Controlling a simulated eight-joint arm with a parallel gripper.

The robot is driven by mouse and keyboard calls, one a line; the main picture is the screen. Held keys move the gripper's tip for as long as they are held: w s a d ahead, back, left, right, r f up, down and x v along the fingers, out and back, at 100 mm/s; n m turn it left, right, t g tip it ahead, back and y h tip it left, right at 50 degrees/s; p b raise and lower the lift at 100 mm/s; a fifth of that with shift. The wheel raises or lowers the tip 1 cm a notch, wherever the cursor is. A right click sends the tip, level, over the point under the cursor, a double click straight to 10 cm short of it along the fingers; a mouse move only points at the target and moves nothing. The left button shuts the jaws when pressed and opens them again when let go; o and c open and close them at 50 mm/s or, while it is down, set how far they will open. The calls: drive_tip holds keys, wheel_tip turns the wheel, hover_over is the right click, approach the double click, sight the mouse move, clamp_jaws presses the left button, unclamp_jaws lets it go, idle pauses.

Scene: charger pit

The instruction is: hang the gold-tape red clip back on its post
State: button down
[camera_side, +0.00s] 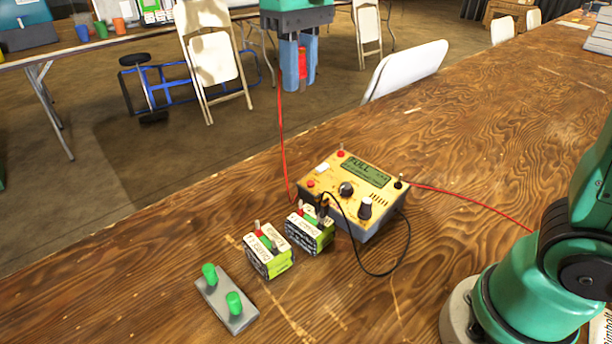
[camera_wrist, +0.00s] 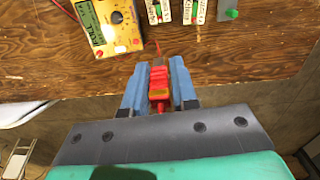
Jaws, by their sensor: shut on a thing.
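My gripper (camera_side: 299,84) is high above the far edge of the table, fingers pointing down. Its blue fingers are shut on a red clip (camera_side: 302,64), seen also in the wrist view (camera_wrist: 160,84) with a yellow-orange patch. I cannot tell clearly whether that patch is gold tape. A red lead (camera_side: 282,140) hangs from the gripper down to the yellow charger (camera_side: 352,188). The charger's screen reads FULL. It has a red-based post (camera_side: 340,152) at its back corner and a black-based post (camera_side: 399,183) at its right corner. The clip is well apart from both.
Two batteries (camera_side: 268,258) (camera_side: 310,236) stand left of the charger. A dark clip (camera_side: 323,207) on a looping black lead is at the nearer-charger battery. A grey block with two green pegs (camera_side: 226,302) lies front left. Another red lead (camera_side: 480,199) runs right. Table space behind is clear.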

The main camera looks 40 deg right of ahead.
drive_tip(key=w+d, duration=0.3)
drive_tip(key=d, duration=0.5)
drive_tip(key=w+d, duration=0.3)
drive_tip(key=d, duration=0.5)
wheel_tip(320, 180, down, 10)
drive_tip(key=shift+d+f, duration=0.15)
drive_tip(key=shift+f, duration=0.6)
drive_tip(key=shift+f, duration=0.1)
drive_tip(key=shift+f, duration=3.4)
drive_tip(key=shift+s+f, duration=0.1)
drive_tip(key=shift+f, duration=0.1)
drive_tip(key=c, duration=0.6)
unclamp_jaws()
